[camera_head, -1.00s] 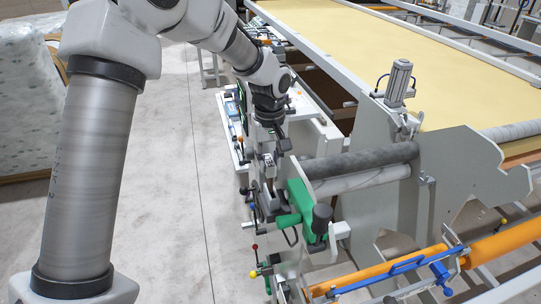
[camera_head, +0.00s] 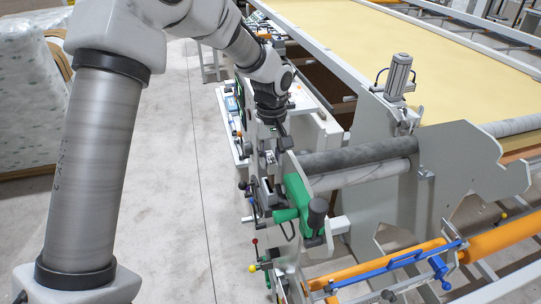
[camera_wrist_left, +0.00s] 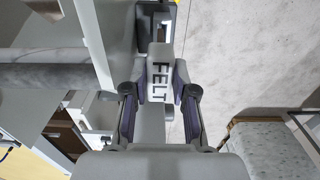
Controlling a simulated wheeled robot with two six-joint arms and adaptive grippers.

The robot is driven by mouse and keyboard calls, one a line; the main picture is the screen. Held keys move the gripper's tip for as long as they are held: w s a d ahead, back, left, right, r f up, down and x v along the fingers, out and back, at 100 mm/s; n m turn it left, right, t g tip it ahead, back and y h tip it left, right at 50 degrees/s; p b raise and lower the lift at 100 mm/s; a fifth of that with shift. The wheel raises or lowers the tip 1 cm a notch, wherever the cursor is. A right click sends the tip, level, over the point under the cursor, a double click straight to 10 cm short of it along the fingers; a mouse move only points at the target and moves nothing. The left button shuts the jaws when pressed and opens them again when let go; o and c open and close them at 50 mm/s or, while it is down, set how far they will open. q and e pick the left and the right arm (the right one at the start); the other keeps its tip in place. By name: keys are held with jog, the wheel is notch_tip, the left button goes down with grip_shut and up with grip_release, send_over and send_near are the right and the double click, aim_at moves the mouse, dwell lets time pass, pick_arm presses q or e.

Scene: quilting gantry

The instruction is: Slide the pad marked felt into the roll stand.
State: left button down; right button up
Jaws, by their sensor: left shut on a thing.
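The pad marked FELT (camera_wrist_left: 160,72) is a grey block with dark letters on a white label. In the left wrist view it sits between the two fingers of my left gripper (camera_wrist_left: 160,98), which is shut on it. In the head view my left gripper (camera_head: 268,160) points down beside the near end of the rolls, and the pad is hard to pick out there. The frame with grey side plates and rolls, which I take as the roll stand (camera_head: 440,185), is right of the gripper. A dark-edged opening shows just beyond the pad in the wrist view; I cannot tell whether the pad touches it.
A green motor-like unit (camera_head: 294,200) is close to the right and below the gripper. A dark roll (camera_head: 360,155) runs to the right. An orange bar (camera_head: 375,270) crosses the front. Bare floor (camera_head: 175,200) is free on the left, before a wrapped bale (camera_head: 30,110).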

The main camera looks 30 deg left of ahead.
aim_at(270, 172)
pick_arm(q)
jog(key=shift+s, duration=0.1)
jog(key=shift+a+p, duration=0.1)
jog(key=shift+p, duration=0.45)
dwell(0.6)
jog(key=shift+f+b, duration=1.3)
jog(key=shift+f, duration=1.2)
jog(key=c, duration=0.9)
grip_release()
jog(key=shift+o, duration=0.2)
notch_tip(270, 172, up, 12)
jog(key=shift+r, duration=0.1)
